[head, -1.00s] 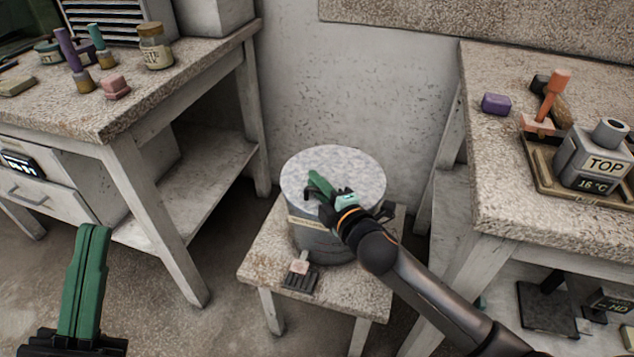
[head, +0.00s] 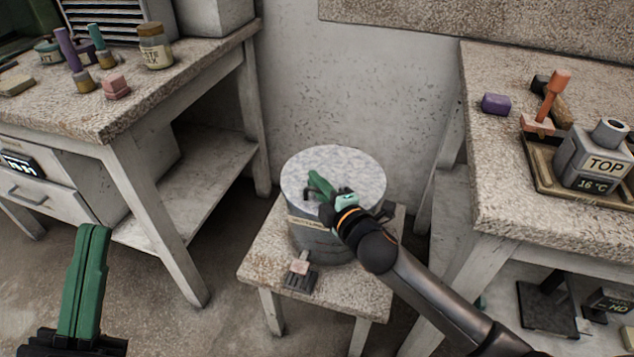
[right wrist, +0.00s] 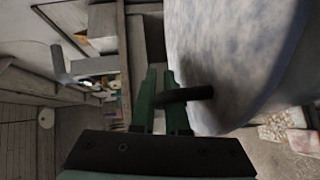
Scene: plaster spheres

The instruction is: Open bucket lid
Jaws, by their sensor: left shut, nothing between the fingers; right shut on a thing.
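A round grey bucket (head: 312,240) stands upright on a small stool. Its mottled pale lid (head: 345,165) lies flat on its top. My right gripper (head: 316,183) is over the near part of the lid. In the right wrist view, the green fingers (right wrist: 166,98) are shut on a dark bar-shaped lid handle (right wrist: 190,94), whose end sticks out beside the fingers. The lid fills the right side of that view. My left gripper (head: 93,232) is shut and empty at the lower left, well away from the bucket. My right wrist hides part of the bucket's right side.
The stool (head: 265,262) holds a small brush (head: 300,270) in front of the bucket. A workbench (head: 130,110) with jars stands at the left. Another table (head: 500,190) with a tray and tools stands at the right. A wall is close behind the bucket.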

